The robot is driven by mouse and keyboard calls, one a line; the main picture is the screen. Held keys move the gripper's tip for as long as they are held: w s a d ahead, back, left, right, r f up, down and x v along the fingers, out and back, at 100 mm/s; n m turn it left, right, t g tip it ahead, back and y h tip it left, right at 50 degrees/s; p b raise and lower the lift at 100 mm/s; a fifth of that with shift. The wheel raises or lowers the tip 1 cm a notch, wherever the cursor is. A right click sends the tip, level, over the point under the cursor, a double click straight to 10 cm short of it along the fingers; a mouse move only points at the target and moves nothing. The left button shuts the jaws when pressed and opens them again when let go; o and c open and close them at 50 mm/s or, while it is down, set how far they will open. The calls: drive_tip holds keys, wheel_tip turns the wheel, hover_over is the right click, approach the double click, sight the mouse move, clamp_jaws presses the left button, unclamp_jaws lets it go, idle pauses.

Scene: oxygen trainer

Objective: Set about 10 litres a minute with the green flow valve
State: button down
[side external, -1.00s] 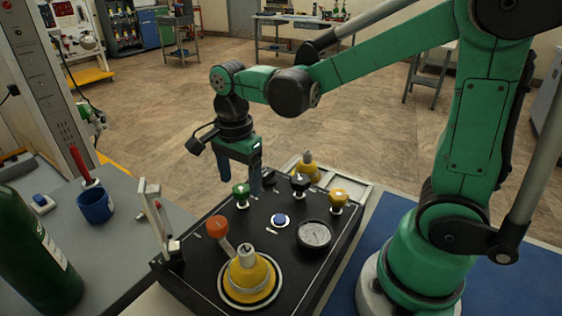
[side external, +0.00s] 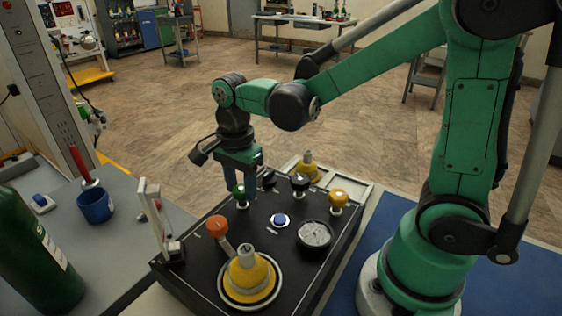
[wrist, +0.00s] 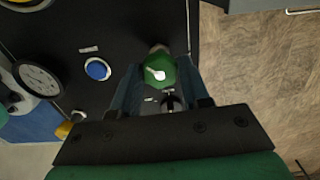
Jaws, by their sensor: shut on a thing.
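The green flow valve (wrist: 160,72) is a green knob with a white pointer mark on top. In the wrist view it sits between the fingertips of my gripper (wrist: 162,80). In the side view my gripper (side external: 240,192) points down over the black panel (side external: 195,283) and is shut on the green valve knob (side external: 239,190), whose upper part is partly hidden by the fingers. The round gauge (side external: 314,234) has a white dial on the panel; it also shows at the left of the wrist view (wrist: 38,82). Its reading is too small to tell.
An orange-topped lever (side external: 217,226) and a yellow dome fitting (side external: 247,277) stand nearer the front. A green cylinder (side external: 35,255) stands at left.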

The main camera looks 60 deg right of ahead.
drive_tip(key=shift+n, duration=0.3)
drive_tip(key=n, duration=0.5)
drive_tip(key=shift+n, duration=0.4)
drive_tip(key=n, duration=1.3)
drive_tip(key=shift+n, duration=0.3)
drive_tip(key=n, duration=0.6)
drive_tip(key=shift+n, duration=0.4)
drive_tip(key=shift+c, duration=2.1)
unclamp_jaws()
